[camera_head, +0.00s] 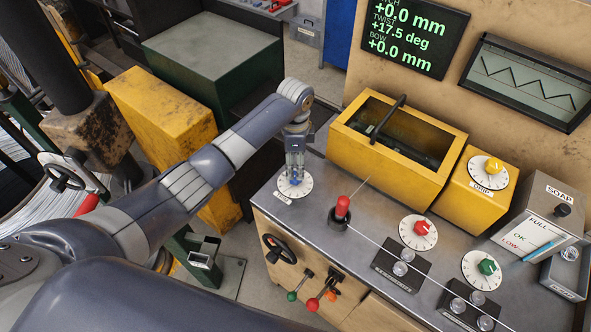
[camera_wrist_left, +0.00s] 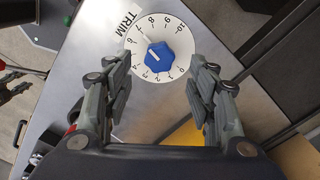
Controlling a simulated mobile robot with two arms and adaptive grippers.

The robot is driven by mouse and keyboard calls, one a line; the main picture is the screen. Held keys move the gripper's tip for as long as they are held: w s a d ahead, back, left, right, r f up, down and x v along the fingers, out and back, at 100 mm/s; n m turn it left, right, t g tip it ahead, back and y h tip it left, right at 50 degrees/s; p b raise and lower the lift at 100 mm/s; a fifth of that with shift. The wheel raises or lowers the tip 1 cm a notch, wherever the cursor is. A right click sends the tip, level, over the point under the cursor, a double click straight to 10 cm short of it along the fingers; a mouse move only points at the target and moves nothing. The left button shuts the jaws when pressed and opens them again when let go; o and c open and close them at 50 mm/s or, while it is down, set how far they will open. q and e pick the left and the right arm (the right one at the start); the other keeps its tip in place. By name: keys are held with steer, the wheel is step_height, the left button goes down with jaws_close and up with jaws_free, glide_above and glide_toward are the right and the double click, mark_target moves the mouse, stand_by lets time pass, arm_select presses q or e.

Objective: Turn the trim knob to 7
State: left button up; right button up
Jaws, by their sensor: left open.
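The trim knob is a blue knob (camera_wrist_left: 160,57) at the middle of a round white numbered dial (camera_wrist_left: 184,42) labelled TRIM, shown in the left wrist view. Its pale pointer mark appears to face the upper left, but I cannot read the exact number. In the head view the dial (camera_head: 306,187) lies at the left end of the grey bench top, and the knob is mostly hidden by my gripper. My left gripper (camera_wrist_left: 162,88) is open and empty, its fingers spread to either side below the knob in the wrist view. In the head view it (camera_head: 295,178) points down over the dial.
A yellow box (camera_head: 340,142) with a black handle stands right of the dial. A red-tipped post (camera_head: 342,207) with a wire is nearer the front. Red (camera_head: 421,228) and green (camera_head: 488,267) knobs sit farther right. A display (camera_head: 412,30) reads twist +17.5 deg.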

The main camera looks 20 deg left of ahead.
mark_target(295, 176)
arm_select(q)
step_height(295, 176, up, 7)
stand_by(0.3)
stand_by(0.4)
